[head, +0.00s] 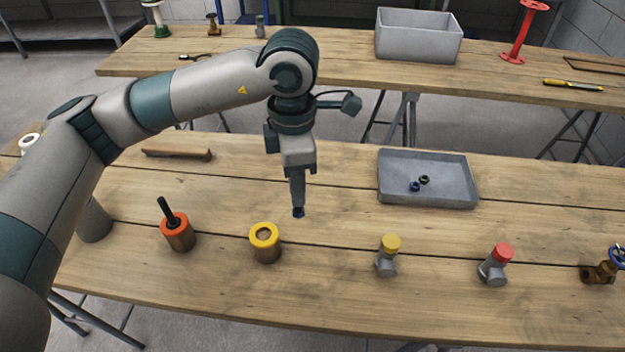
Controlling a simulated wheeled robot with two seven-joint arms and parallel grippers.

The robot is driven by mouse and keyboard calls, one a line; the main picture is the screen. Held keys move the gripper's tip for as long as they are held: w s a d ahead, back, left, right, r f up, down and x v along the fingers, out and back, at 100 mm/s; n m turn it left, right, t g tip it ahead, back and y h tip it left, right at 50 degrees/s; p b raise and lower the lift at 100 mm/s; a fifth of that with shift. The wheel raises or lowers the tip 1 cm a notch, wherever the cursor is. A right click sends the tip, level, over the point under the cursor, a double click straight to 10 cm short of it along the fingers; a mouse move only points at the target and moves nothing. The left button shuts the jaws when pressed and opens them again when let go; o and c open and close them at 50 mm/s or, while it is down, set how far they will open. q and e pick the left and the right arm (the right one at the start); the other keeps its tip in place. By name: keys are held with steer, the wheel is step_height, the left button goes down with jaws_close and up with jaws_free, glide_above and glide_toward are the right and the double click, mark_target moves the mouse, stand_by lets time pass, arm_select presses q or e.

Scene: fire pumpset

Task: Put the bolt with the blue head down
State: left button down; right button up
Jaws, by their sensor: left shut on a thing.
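My left gripper (298,203) points straight down over the near table, behind and to the right of the yellow-topped cylinder. It is shut on a small dark bluish piece (298,212), taken to be the bolt with the blue head; the fingers hide most of it. The piece shows at the fingertips, and I cannot tell whether it touches the tabletop. My right gripper is not in view.
A grey tray (461,188) holds a small blue piece (415,186) and a dark one (424,180). Along the front stand an orange-topped cylinder (178,232), a yellow-topped cylinder (265,247), yellow-capped (388,258) and red-capped (496,267) fittings, and a brass valve (599,272).

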arm_select(q)
steer(key=s+a+f+m, duration=0.2)
steer(key=a+f+m, duration=0.1)
steer(key=a+m, duration=0.4)
steer(key=s+a+f+m, duration=0.2)
steer(key=a+m, duration=0.4)
steer(key=m, duration=0.8)
steer(key=shift+s+a+f, duration=0.3)
steer(key=shift+a+f, duration=0.05)
steer(key=shift+f, duration=0.45)
